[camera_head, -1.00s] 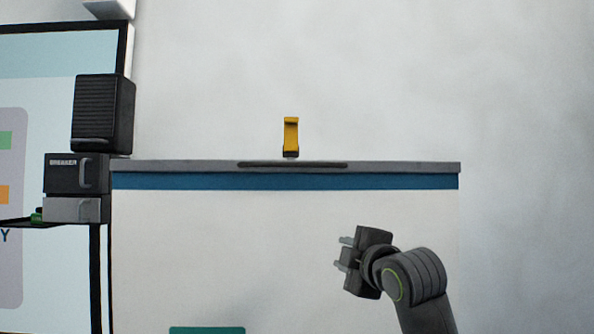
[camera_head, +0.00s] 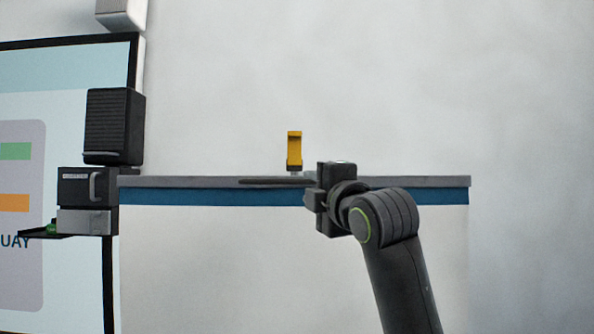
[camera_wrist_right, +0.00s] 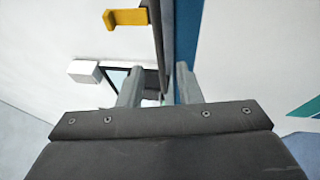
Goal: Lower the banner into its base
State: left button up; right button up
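The banner (camera_head: 400,245) is a large white panel with a blue stripe and a grey top bar (camera_head: 430,182). A dark handle (camera_head: 268,182) lies along the middle of the bar. The bar also shows in the right wrist view (camera_wrist_right: 168,35), beside the blue stripe. My right gripper (camera_head: 310,190) is at the bar, just right of the handle's visible part. In the right wrist view its two fingers (camera_wrist_right: 160,85) stand apart, with the bar's line running between them. I cannot tell whether they touch it. My left gripper and the base are not in view.
A yellow hook (camera_head: 294,150) stands just above the bar's middle; it also shows in the right wrist view (camera_wrist_right: 126,18). A black box (camera_head: 115,125) and a breaker box (camera_head: 85,186) are at the left, by a framed display (camera_head: 60,95). The right side is clear.

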aim_at(298, 182)
jog(key=p+x, duration=0.2)
jog(key=x, duration=0.3)
jog(key=shift+w+a+r, duration=0.15)
jog(key=shift+w+a, duration=0.05)
jog(key=shift+w, duration=0.1)
jog(key=shift+p+x, duration=0.65)
jog(key=shift+x, duration=0.3)
jog(key=shift+d, duration=0.1)
grip_shut()
